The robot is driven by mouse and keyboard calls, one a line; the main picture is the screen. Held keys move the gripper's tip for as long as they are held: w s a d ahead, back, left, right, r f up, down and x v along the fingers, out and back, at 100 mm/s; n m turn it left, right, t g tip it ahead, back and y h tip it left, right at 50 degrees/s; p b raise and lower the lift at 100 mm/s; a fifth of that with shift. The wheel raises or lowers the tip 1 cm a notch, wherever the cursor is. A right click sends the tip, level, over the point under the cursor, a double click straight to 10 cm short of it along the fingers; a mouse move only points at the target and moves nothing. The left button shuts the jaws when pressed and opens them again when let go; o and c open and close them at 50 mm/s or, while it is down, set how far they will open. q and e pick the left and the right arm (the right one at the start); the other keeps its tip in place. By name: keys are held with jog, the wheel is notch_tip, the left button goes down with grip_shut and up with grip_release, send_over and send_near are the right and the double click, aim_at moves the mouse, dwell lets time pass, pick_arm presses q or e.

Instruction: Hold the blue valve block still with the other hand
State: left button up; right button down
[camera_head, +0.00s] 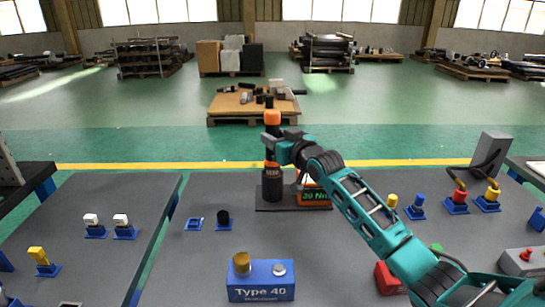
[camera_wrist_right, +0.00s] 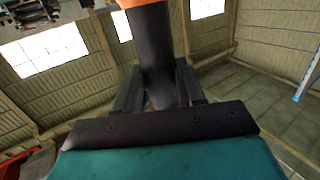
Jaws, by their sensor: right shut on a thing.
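The blue valve block (camera_head: 240,293) sits on the grey table at the front centre, marked "Type 40". It has a brass-coloured knob and a silver fitting on top. My right gripper (camera_head: 274,145) is beyond the block, raised above the table. It is shut on a black upright tool (camera_head: 271,132) with an orange cap. The tool stands at a dark base plate (camera_head: 262,207) beside an orange box marked "20 Nm" (camera_head: 314,196). In the right wrist view the dark tool shaft (camera_wrist_right: 155,50) is between the fingers. My left gripper is in neither view.
A black-capped blue holder (camera_head: 223,219) and an empty blue holder (camera_head: 194,224) stand behind the block. A red block (camera_head: 388,279) is near my right arm. A gap separates the left table (camera_head: 110,190).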

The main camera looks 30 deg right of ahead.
aim_at(277, 114)
jog(key=shift+r, duration=0.25)
jog(key=shift+w+r+p, duration=0.1)
jog(key=shift+r+p, duration=2.75)
jog(key=shift+r, duration=0.1)
jog(key=shift+r+p, duration=0.5)
jog(key=shift+r, duration=2.15)
